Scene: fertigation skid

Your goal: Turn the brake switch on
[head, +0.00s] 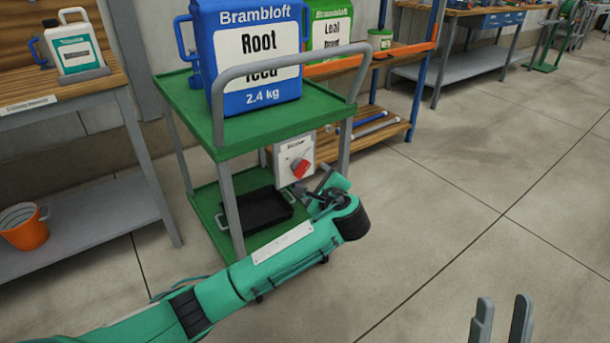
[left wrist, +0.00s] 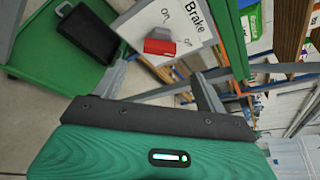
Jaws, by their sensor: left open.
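The brake switch is a red knob (head: 301,168) on a pale panel (head: 284,152) fixed to the green cart's near right side. In the left wrist view the knob (left wrist: 160,46) sits on the white panel (left wrist: 140,22) marked "Brake", with small position lettering around it. My left gripper (head: 316,185) is open just below and to the right of the knob in the head view. In the left wrist view its fingers (left wrist: 163,72) are spread, with the knob beyond the gap; contact cannot be told. My right gripper (head: 502,318) is open and empty at the bottom right.
The green cart (head: 250,136) carries a blue Root Feed container (head: 248,75) and has a grey handle rail (head: 285,58). A black tray (head: 256,209) lies on its lower shelf. A grey bench (head: 75,225) stands left. The floor at right is clear.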

